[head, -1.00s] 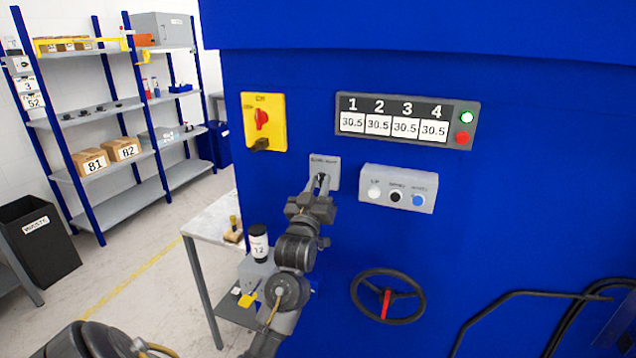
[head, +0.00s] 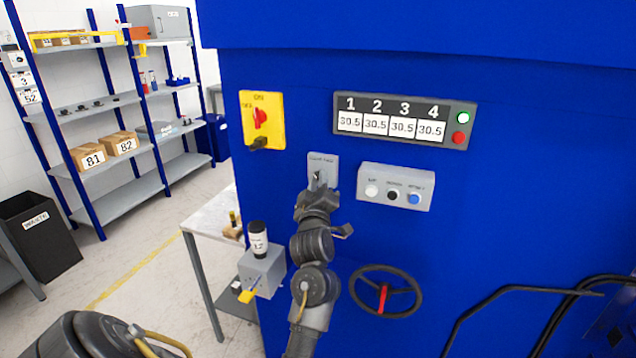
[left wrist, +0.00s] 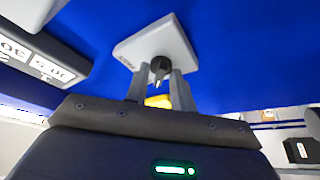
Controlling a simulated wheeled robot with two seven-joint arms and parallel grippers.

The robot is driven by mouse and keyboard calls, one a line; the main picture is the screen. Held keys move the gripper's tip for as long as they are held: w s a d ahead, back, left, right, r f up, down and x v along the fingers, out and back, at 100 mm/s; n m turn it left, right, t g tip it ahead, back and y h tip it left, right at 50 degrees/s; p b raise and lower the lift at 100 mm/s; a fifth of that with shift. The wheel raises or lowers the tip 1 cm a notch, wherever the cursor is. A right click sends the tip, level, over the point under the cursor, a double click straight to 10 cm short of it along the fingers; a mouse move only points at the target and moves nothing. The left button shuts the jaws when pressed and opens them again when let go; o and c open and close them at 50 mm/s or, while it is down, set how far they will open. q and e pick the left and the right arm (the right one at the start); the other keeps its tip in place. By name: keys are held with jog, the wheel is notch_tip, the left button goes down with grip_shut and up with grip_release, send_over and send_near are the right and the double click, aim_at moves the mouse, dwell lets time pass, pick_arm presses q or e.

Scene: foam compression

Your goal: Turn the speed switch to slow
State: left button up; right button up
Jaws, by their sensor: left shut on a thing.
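The speed switch is a small dark knob on a grey plate (head: 323,160) on the front of the blue machine (head: 290,180). In the left wrist view, the black knob (left wrist: 160,66) stands out from its pale plate (left wrist: 150,42). My left gripper (head: 319,184) is at the switch, its fingers shut on the knob from both sides. The wrist view shows both fingertips (left wrist: 160,80) against the knob. The plate's lettering is too small to read. My right gripper does not show.
A yellow switch panel (head: 263,120) with a red knob is up and left. A button box (head: 396,186) is close on the right, below a numbered display (head: 404,121). A handwheel (head: 386,292) is below right. A small table (head: 210,222) stands left.

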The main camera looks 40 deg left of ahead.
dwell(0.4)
pick_arm(q)
jog(key=o, duration=0.6)
jog(key=shift+o, duration=0.2)
jog(key=m+t+h+b, duration=0.1)
jog(key=m+h, duration=0.2)
jog(key=m, duration=0.5)
jog(key=m+t+h+b, duration=0.1)
jog(key=m+h, duration=0.3)
jog(key=m, duration=0.4)
jog(key=a+m+t+h+b, duration=0.1)
jog(key=m+h, duration=0.3)
jog(key=m, duration=0.5)
jog(key=shift+s+t+b, duration=0.15)
jog(key=shift+t+b, duration=0.35)
jog(key=shift+t, duration=0.1)
jog(key=a+b+v, duration=0.1)
jog(key=b+v, duration=0.3)
jog(key=v, duration=0.7)
notch_tip(320, 180, down, 27)
jog(key=d+n+g+y, duration=0.1)
jog(key=d+n+g, duration=0.1)
jog(key=n+g, duration=0.2)
jog(key=shift+r+g, duration=0.25)
jog(key=shift+g, duration=1.35)
